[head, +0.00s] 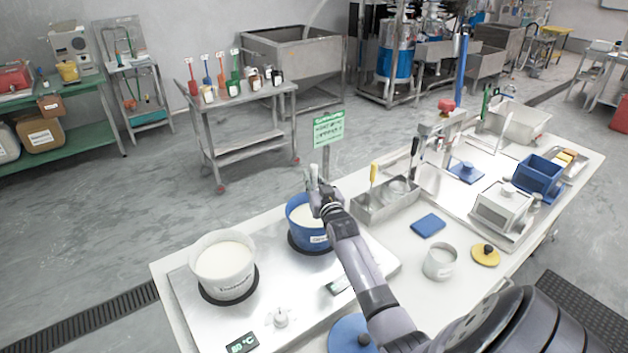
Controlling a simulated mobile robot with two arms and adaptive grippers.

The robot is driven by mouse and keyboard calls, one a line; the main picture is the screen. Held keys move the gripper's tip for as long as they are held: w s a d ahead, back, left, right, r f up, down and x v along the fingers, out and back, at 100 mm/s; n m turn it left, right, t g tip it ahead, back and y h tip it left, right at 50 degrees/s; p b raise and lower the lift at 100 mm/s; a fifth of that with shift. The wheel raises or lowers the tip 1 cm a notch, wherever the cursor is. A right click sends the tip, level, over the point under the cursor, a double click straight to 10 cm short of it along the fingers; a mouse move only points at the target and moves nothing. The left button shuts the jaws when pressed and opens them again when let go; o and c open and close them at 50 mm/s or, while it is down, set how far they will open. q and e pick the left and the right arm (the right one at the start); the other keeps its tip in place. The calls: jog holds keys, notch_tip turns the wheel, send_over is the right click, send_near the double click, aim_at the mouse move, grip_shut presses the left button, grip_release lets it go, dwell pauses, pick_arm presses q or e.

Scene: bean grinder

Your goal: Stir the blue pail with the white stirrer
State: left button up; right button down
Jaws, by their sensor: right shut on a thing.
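The blue pail (301,239) stands upright on a dark round pad on the metal plate near the table's far edge. It holds pale contents, and my arm partly hides its right side. My right gripper (318,194) is over the pail's right rim, shut on the white stirrer (313,173). The stirrer's pale upper end sticks up above the fingers. Its lower end is hidden, so I cannot tell how deep it reaches into the pail. My left gripper is not in view.
A white pail (224,270) with pale contents stands left of the blue one. A metal bin (385,208) with a yellow-handled tool is close on the right. A green sign (328,128) rises behind. A white cup (440,262) and a yellow lid (485,255) lie further right.

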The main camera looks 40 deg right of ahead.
jog(key=shift+r+p, duration=4.35)
jog(key=shift+r, duration=0.75)
jog(key=shift+r+p, duration=0.4)
jog(key=shift+r, duration=0.95)
notch_tip(320, 180, up, 2)
jog(key=shift+r, duration=0.1)
